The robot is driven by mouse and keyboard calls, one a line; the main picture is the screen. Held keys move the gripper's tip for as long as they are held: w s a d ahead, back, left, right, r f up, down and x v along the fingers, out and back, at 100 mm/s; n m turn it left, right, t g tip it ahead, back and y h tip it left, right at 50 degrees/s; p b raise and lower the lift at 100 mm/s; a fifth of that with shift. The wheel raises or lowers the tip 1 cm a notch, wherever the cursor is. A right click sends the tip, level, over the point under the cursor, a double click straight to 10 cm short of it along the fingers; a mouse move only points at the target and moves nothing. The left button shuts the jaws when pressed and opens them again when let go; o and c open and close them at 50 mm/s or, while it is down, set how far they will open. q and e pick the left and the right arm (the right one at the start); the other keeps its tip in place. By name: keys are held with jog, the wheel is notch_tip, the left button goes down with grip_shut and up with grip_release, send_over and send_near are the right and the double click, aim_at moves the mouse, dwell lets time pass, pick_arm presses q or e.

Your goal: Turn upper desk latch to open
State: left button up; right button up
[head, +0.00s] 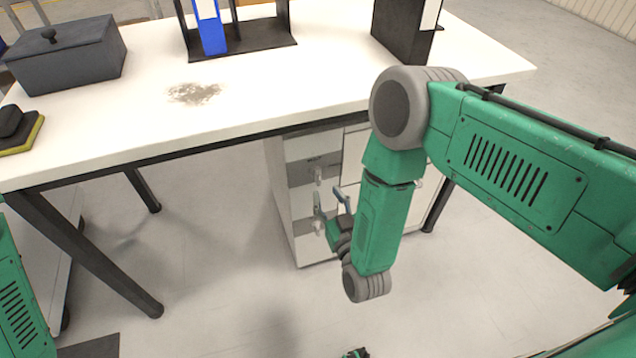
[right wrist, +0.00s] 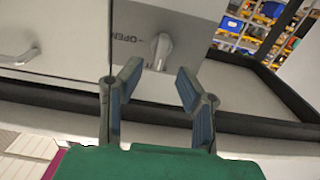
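The white desk cabinet (head: 303,230) stands under the desk and has two small latches on its front. The upper latch (head: 318,174) sits above my right gripper in the head view; the lower latch (head: 318,227) is partly beside the fingers. My right gripper (head: 331,197) is open and empty in front of the cabinet. In the right wrist view, a grey latch (right wrist: 161,50) beside the word OPEN shows beyond and between the open fingers (right wrist: 157,88), apart from them.
The white desktop (head: 270,85) overhangs the cabinet, with a dark frame edge (head: 200,148) below it. A grey box (head: 70,58), a blue binder (head: 210,30) and a dark rack (head: 405,35) stand on top.

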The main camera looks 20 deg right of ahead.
aim_at(320, 181)
jog(key=w+b, duration=0.1)
jog(key=w, duration=0.4)
jog(key=shift+w+a+f, duration=0.1)
jog(key=shift+w, duration=0.25)
jog(key=shift+w+a+b, duration=0.2)
jog(key=shift+w+b, duration=0.15)
jog(key=shift+w, duration=0.1)
jog(key=shift+d, duration=0.1)
grip_shut()
